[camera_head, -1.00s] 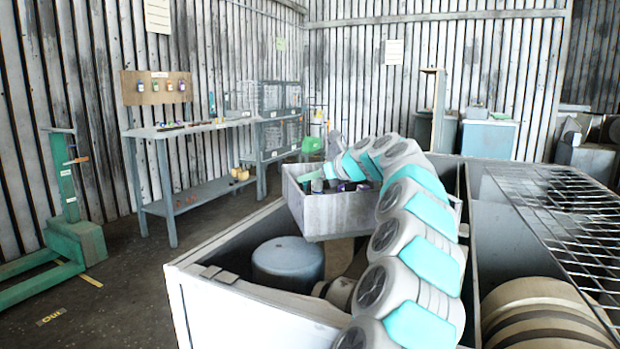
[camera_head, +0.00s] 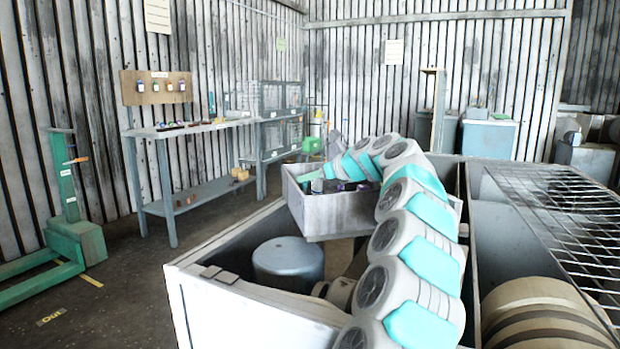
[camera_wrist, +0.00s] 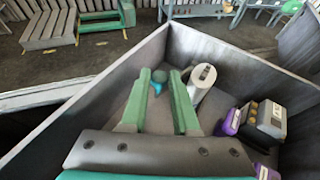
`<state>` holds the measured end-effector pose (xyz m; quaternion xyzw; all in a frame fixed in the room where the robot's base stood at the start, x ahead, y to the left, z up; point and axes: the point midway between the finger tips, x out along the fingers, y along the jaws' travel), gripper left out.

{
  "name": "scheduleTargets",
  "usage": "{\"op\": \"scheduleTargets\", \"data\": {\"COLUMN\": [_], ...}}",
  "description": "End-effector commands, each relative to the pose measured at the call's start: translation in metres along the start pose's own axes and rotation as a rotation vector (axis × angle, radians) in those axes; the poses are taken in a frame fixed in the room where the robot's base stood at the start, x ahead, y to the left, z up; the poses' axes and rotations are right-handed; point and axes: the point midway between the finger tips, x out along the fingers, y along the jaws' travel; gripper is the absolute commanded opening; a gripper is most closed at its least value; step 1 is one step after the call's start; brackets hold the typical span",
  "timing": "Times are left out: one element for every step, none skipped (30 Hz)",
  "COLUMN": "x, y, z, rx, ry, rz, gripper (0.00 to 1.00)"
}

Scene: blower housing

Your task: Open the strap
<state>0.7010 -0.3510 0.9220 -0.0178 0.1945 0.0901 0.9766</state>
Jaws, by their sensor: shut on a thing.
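My gripper (camera_wrist: 164,76) reaches into a grey open bin (camera_wrist: 75,118), its two green fingers a little apart. It is shut on a small rounded dark green and blue thing (camera_wrist: 157,88) between the fingertips; I cannot tell whether this is the strap. A pale grey cylinder (camera_wrist: 201,82) lies just right of the right finger. In the head view my gripper (camera_head: 311,175) is small and low inside the same bin (camera_head: 345,214). No strap shows clearly in either view.
A purple and dark grey device (camera_wrist: 262,120) lies at the bin's right. The bin sits over a larger grey housing with a blue-grey drum (camera_head: 288,262). A wire grille (camera_head: 565,215) covers its right side. A workbench (camera_head: 190,128) stands back left.

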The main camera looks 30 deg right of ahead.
Motion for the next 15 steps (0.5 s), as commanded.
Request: {"op": "scheduleTargets", "data": {"x": [0.0000, 0.0001, 0.0003, 0.0005, 0.0010, 0.0024, 0.0036, 0.0045, 0.0051, 0.0054, 0.0056, 0.0061, 0.0063, 0.0066, 0.0068], "y": [0.0004, 0.0006, 0.0009, 0.0014, 0.0023, 0.0038, 0.0046, 0.0054, 0.0066, 0.0070, 0.0070, 0.0074, 0.0081, 0.0088, 0.0093], "z": [0.0007, 0.0013, 0.0022, 0.0028, 0.0031, 0.0031, 0.0032, 0.0035, 0.0039, 0.0042, 0.0044, 0.0043, 0.0040, 0.0038, 0.0037], "rx": [0.002, 0.004, 0.008, 0.012, 0.016, 0.022, 0.025, 0.029, 0.034, 0.036, 0.038, 0.042, 0.045, 0.046, 0.047], "ry": [-0.001, -0.001, -0.002, -0.003, -0.002, -0.001, -0.001, -0.001, 0.000, -0.001, -0.002, -0.002, -0.002, -0.001, -0.001], "rz": [-0.004, -0.009, -0.018, -0.026, -0.033, -0.043, -0.052, -0.062, -0.072, -0.081, -0.090, -0.099, -0.104, -0.108, -0.112], "gripper": [0.00, 0.00, 0.00, 0.00, 0.00, 0.00, 0.00, 0.00, 0.00, 0.00, 0.00, 0.00, 0.00, 0.00, 0.00]}}
